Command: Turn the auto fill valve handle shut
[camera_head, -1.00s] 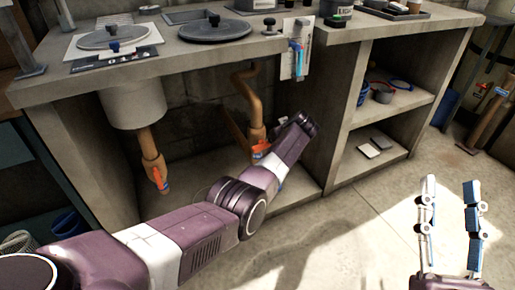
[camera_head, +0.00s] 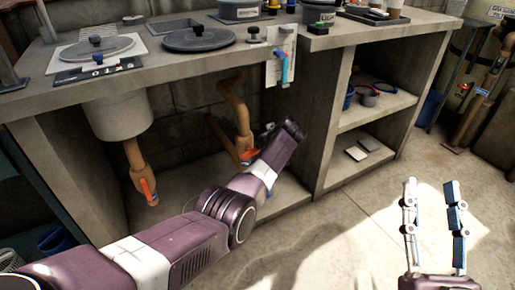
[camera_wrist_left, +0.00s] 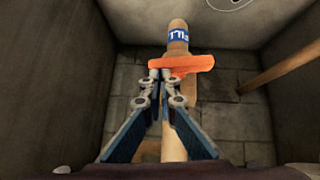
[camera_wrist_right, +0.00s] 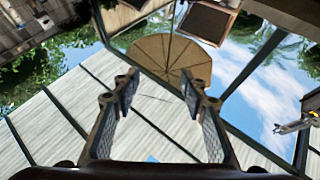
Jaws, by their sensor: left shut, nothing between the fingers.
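The auto fill valve handle is an orange bar (camera_wrist_left: 182,66) on a tan pipe with a blue label reading FILL (camera_wrist_left: 178,36) in the left wrist view. The bar lies crosswise to the pipe. My left gripper (camera_wrist_left: 160,74) is shut and empty, its tips at the left part of the bar's lower edge; I cannot tell whether they touch. In the head view the orange handle (camera_head: 249,153) shows partly beside my left wrist, and the left fingers are hidden. My right gripper (camera_head: 432,184) is open and empty, pointing up, away from the valve.
Another pipe with an orange handle (camera_head: 148,190) hangs below a basin at the left. The concrete counter (camera_head: 215,60) stands above my left arm. Shelves with small items (camera_head: 380,118) are to the right. The floor (camera_head: 345,225) at the right front is clear.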

